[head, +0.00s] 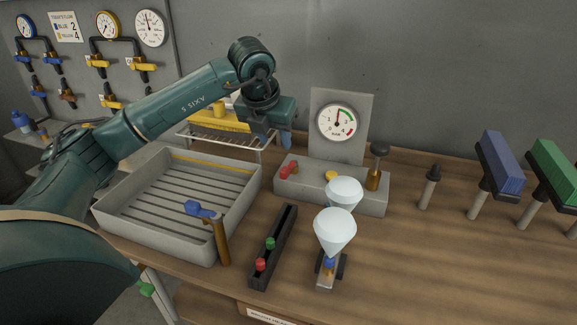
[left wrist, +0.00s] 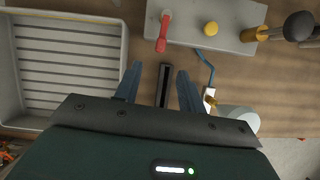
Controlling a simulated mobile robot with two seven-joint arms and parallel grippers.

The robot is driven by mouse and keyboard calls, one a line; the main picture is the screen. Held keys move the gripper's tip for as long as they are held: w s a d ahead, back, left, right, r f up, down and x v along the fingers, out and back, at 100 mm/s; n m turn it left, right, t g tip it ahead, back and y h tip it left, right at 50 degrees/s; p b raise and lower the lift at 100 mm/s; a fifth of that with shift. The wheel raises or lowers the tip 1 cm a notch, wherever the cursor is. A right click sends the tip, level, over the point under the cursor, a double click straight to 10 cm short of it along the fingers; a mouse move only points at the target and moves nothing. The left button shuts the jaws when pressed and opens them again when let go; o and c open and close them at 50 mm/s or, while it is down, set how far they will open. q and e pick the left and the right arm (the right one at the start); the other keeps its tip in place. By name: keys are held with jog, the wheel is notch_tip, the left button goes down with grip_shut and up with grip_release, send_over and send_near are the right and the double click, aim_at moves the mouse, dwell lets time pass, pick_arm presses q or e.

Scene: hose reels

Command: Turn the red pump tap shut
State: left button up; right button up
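The red pump tap (head: 289,171) sits on the left end of the grey pump block (head: 303,190). In the left wrist view the red tap (left wrist: 163,35) shows at the top centre, its handle pointing down the picture toward my gripper. My left gripper (head: 286,140) is above and behind the tap in the head view, not touching anything I can see. In the left wrist view its two blue fingers are spread (left wrist: 160,70) with nothing between them but the dark slotted rail below. The tap lies just beyond the fingertips. My right gripper is not in view.
The block also carries a yellow button (head: 331,175), a black knob on brass (head: 379,151) and a gauge (head: 342,123). A ribbed grey tray (head: 112,213) stands left, a slotted rail (head: 284,228) in front, white cones (head: 335,231) to its right. Blue and green brushes stand far right.

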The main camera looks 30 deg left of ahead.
aim_at(284, 169)
pick_arm(q)
jog(key=p+x, duration=0.1)
jog(key=x, duration=1.1)
jog(key=shift+s+d+f+p, duration=0.1)
jog(key=shift+d+f+p, duration=0.05)
jog(key=shift+p, duration=0.15)
jog(key=shift+c, duration=0.4)
grip_shut()
